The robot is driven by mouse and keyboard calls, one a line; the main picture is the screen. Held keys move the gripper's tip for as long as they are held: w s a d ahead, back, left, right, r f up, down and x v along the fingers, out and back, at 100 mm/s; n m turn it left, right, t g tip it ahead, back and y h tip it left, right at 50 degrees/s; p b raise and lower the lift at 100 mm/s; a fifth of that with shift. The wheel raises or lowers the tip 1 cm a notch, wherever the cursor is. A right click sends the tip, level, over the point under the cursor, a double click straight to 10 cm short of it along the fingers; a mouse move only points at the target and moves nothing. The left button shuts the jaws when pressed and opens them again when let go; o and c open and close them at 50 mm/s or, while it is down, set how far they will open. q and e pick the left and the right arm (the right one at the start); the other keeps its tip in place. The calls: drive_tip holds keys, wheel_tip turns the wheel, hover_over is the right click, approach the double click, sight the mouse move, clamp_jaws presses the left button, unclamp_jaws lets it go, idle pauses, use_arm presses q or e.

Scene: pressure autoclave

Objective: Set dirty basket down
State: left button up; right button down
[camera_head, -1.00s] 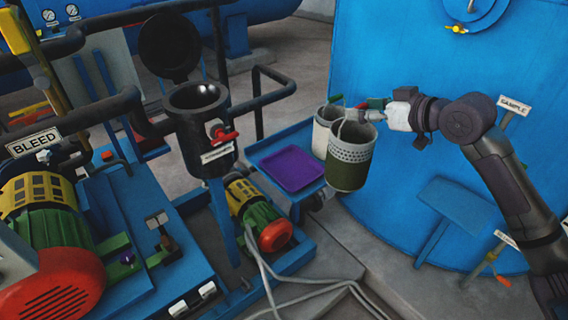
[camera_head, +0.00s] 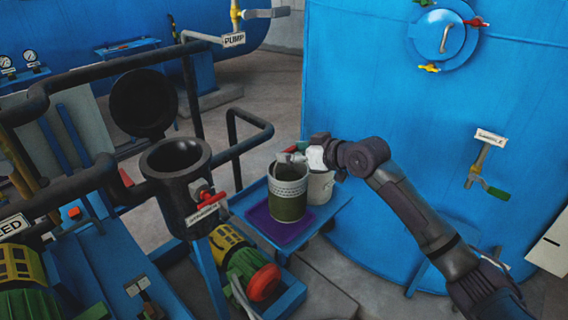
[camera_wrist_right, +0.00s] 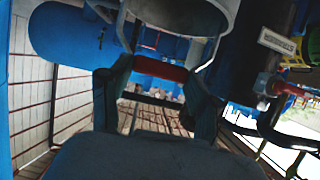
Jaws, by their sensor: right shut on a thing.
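The dirty basket (camera_head: 288,201), olive green below with a grey perforated upper band, is upright over the purple tray (camera_head: 262,226). I cannot tell whether its bottom touches the tray. My right gripper (camera_head: 297,156) comes in from the right and is shut on the basket's handle at its top. In the right wrist view, the two fingers (camera_wrist_right: 158,98) are on either side of a red grip (camera_wrist_right: 174,72), with the pale basket rim above. My left gripper is not in view.
A cleaner whitish basket (camera_head: 321,187) stands right behind the dirty one on the blue cart (camera_head: 329,211). The open black autoclave pot (camera_head: 178,185) with a red valve handle is at left. A large blue tank (camera_head: 400,110) stands behind my arm.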

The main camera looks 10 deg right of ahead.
sight(285, 165)
drive_tip(key=f, duration=0.2)
drive_tip(key=w+a+f+p, duration=0.1)
drive_tip(key=w+a+f, duration=0.1)
drive_tip(key=f, duration=0.1)
drive_tip(key=shift+w+f+p, duration=0.15)
drive_tip(key=shift+f+p, duration=0.15)
drive_tip(key=shift+p, duration=0.1)
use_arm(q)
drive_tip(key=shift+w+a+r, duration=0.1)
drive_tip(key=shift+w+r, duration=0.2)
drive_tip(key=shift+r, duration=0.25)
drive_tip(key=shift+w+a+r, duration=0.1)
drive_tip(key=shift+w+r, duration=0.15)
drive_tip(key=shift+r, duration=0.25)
use_arm(e)
drive_tip(key=shift+c, duration=1.2)
unclamp_jaws()
drive_tip(key=shift+f, duration=0.15)
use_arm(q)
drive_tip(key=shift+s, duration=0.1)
